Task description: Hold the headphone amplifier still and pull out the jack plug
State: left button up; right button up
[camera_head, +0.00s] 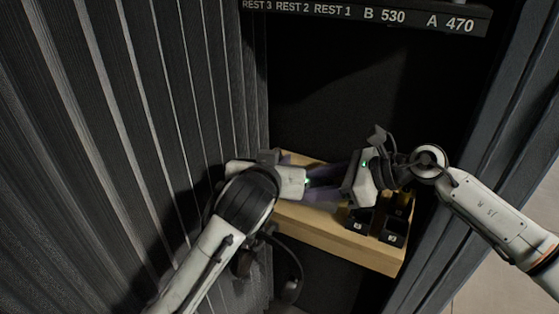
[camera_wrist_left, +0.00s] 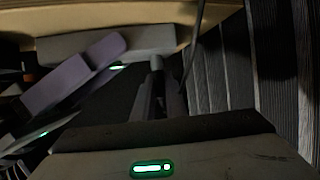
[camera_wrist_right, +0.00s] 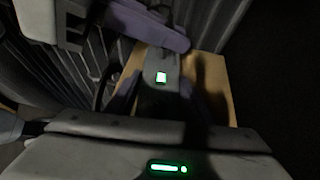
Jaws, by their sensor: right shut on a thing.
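The headphone amplifier shows as a grey block (camera_wrist_left: 150,38) in the left wrist view, with a small green light; it also shows in the right wrist view (camera_wrist_right: 163,65). Purple finger pads lie against it. My right gripper (camera_head: 334,194) comes from the right and is shut on the amplifier over the wooden shelf. My left gripper (camera_head: 325,183) reaches in from the left.
The wooden shelf (camera_head: 315,230) spans the alcove. Small black holders with labels (camera_head: 393,239) stand at its front right. A dark cable loop (camera_head: 299,265) hangs below the shelf. A ribbed dark wall (camera_head: 120,130) is close on the left. A lettered rail (camera_head: 400,19) runs above.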

pick_arm(q)
grip_shut()
jog(key=shift+r, duration=1.7)
jog(key=shift+r, duration=1.4)
pick_arm(e)
jog(key=o, duration=1.1)
